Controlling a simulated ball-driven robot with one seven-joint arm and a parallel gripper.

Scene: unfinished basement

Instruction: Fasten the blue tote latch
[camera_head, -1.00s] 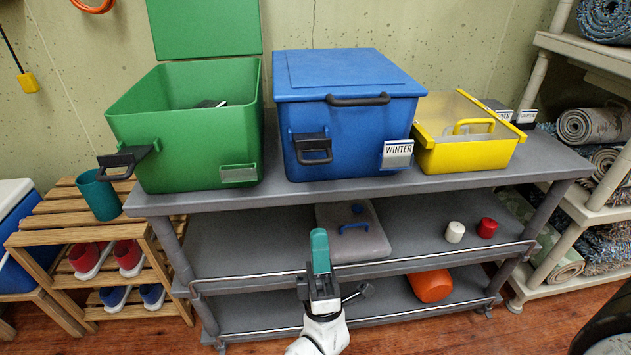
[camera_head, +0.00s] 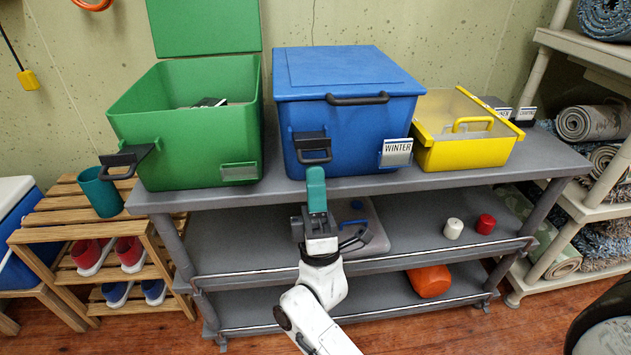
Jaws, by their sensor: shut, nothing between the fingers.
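The blue tote (camera_head: 345,118) stands on the top shelf with its lid closed. A black handle (camera_head: 357,99) is at the lid's front edge. Its black latch (camera_head: 313,148) is on the left of the front face, with a loop hanging at its lower part. I cannot tell from here whether the latch grips the lid. My gripper (camera_head: 316,175) is shut and empty, with teal fingers pointing up. In the picture its tip is just below the latch; whether it touches is unclear. A WINTER label (camera_head: 396,152) is on the tote's right front.
A green tote (camera_head: 190,130) with its lid raised and latch (camera_head: 127,158) swung out stands left. A yellow bin (camera_head: 466,135) stands right. The shelf unit's top edge (camera_head: 350,189) runs below the totes. A grey lidded box (camera_head: 365,235) lies on the middle shelf.

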